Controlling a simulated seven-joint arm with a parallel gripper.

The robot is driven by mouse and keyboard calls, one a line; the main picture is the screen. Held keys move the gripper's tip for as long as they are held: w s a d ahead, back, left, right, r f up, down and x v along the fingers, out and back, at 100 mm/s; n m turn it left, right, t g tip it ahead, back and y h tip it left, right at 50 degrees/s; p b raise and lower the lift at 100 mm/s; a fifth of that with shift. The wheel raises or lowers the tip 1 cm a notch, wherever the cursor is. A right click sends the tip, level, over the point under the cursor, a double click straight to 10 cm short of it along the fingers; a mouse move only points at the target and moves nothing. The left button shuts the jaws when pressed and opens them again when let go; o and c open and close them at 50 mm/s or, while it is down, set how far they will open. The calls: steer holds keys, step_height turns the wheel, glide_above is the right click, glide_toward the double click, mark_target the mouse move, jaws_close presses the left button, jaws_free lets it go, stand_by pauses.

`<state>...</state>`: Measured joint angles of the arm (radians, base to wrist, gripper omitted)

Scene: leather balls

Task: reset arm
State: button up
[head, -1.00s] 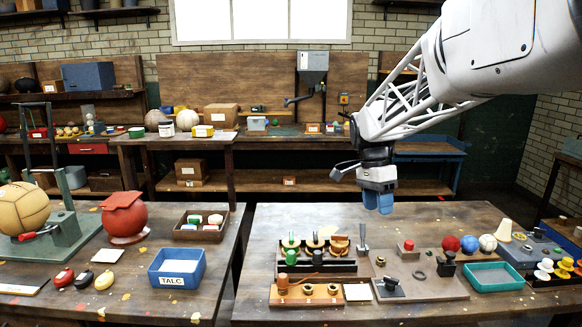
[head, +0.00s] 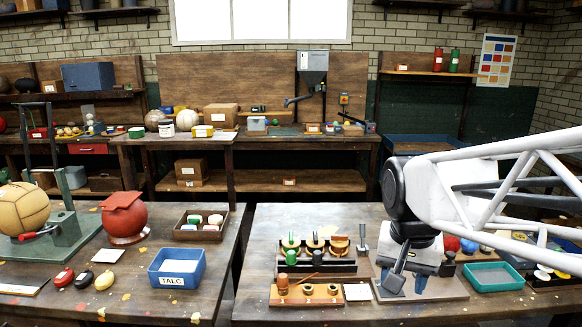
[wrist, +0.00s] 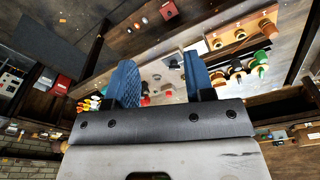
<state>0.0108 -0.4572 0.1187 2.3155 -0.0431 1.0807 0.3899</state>
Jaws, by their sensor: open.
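My gripper (head: 416,268) hangs over the right-hand table, above the grey plate, with its arm coming in from the right edge. In the wrist view its two blue fingers (wrist: 162,82) stand apart with nothing held between them. The grey plate and a few small parts show beyond the fingers. In the head view the arm and gripper hide much of the plate and part of the row of balls. I cannot tell how much height separates the fingertips from the plate.
A wooden holder (head: 305,296) and a dark rack of tools (head: 316,266) stand left of my gripper. A teal tray (head: 493,277) lies to its right. A blue TALC bin (head: 177,269) and a red ball (head: 124,217) stand on the left table. A gap separates the tables.

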steer(key=s+f+n+t, duration=0.1)
steer(key=s+f+n, duration=0.3)
steer(key=s, duration=0.5)
steer(key=shift+s+a+f+t, duration=0.25)
steer(key=shift+s+a+t, duration=0.05)
steer(key=shift+s+a, duration=0.05)
stand_by(3.7)
